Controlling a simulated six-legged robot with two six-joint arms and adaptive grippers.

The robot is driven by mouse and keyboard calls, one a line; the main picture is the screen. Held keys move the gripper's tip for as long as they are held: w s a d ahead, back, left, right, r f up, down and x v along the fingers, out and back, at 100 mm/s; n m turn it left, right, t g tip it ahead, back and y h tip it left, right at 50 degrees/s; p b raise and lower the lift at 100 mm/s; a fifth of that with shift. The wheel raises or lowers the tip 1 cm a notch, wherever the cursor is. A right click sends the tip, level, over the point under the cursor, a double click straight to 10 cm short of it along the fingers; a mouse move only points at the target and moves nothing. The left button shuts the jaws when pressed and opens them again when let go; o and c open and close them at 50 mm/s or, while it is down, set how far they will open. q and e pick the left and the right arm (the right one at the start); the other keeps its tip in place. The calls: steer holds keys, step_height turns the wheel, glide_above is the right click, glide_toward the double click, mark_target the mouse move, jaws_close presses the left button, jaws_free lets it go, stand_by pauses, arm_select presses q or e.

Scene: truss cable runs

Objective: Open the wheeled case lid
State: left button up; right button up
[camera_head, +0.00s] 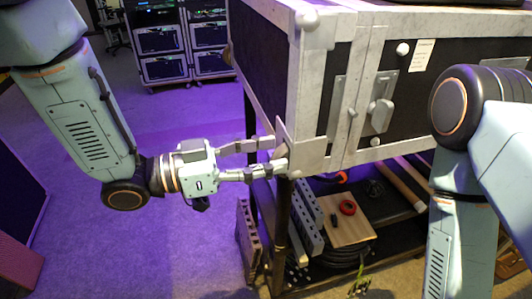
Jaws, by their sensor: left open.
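The case (275,45) is a large black box with silver metal edges and corners, at the upper right. It looks shut. A metal latch (380,112) sits on its front face, beside a vertical metal strip. My left gripper (279,155) is open at the case's near lower left corner. Its two fingers point right, one above the other, and their tips are at a grey corner plate (302,150). I cannot tell whether they touch it. My right arm comes in from the right and runs down out of the picture, so its gripper does not show.
The case rests on a stand with a lower shelf. Equipment racks (162,68) stand at the back left. The purple-lit floor (185,105) between is open.

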arm_select(q)
steer(key=shift+w+d+f, duration=0.2)
steer(key=shift+w+d, duration=0.3)
steer(key=shift+d, duration=0.05)
steer(key=shift+s+a+r, duration=0.1)
steer(key=shift+s+a, duration=0.1)
steer(key=shift+a, duration=0.05)
steer(key=shift+c, duration=0.2)
steer(key=shift+s, duration=0.15)
steer(key=shift+c, duration=0.8)
steer(key=shift+w+d, duration=0.15)
steer(key=shift+w, duration=0.05)
steer(key=c, duration=0.4)
jaws_close()
